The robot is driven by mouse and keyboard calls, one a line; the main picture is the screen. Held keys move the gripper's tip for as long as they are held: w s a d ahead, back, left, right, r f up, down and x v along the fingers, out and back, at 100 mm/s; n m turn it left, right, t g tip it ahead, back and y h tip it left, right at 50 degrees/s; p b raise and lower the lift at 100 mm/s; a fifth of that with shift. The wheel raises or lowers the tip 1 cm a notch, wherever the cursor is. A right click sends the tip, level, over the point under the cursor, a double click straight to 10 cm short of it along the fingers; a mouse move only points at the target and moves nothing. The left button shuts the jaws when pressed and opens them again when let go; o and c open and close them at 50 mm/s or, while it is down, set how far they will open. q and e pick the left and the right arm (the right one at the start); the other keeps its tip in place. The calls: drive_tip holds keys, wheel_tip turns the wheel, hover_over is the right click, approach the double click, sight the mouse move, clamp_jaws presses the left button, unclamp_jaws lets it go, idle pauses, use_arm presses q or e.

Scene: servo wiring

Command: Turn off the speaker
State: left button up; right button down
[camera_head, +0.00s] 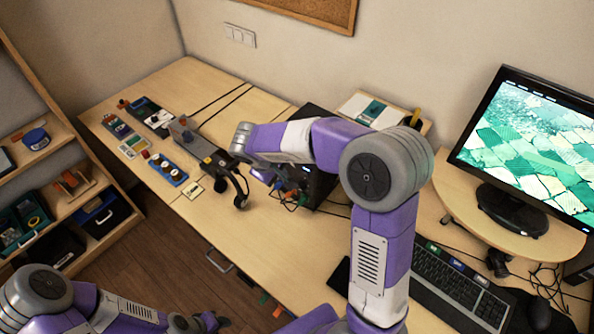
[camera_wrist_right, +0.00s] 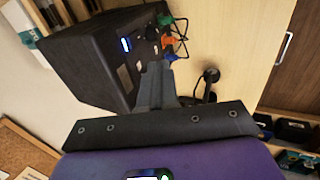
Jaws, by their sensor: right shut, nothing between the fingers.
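The speaker, a black box (camera_wrist_right: 85,60), fills the upper left of the right wrist view. Its panel shows a small lit blue switch (camera_wrist_right: 126,44) and a dark knob. Green, orange and blue plugs with black leads sit along the panel's edge. In the head view the speaker (camera_head: 322,186) is mostly hidden behind my right arm. My right gripper (camera_wrist_right: 155,68) is shut and empty, its tips close in front of the panel below the switch; contact cannot be told. My left gripper (camera_head: 208,322) is low at the bottom edge of the head view, far from the speaker, its jaws unclear.
A dark stand-like device (camera_head: 205,155) and several small boards lie left of the speaker on the desk. A monitor (camera_head: 530,140) and keyboard (camera_head: 455,285) are at right. A tray (camera_head: 353,103) stands behind the speaker. The desk's front left is fairly clear.

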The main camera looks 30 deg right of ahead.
sight(304, 173)
drive_tip(key=w+d+f, duration=0.3)
drive_tip(key=d+f, duration=0.4)
drive_tip(key=f, duration=0.1)
drive_tip(key=shift+w+d+f, duration=0.15)
drive_tip(key=shift+d+f, duration=0.1)
drive_tip(key=shift+f, duration=0.15)
drive_tip(key=shift+w+d, duration=0.15)
drive_tip(key=shift+d, duration=0.2)
drive_tip(key=shift+r, duration=0.2)
drive_tip(key=shift+r+p, duration=0.35)
drive_tip(key=shift+r, duration=0.4)
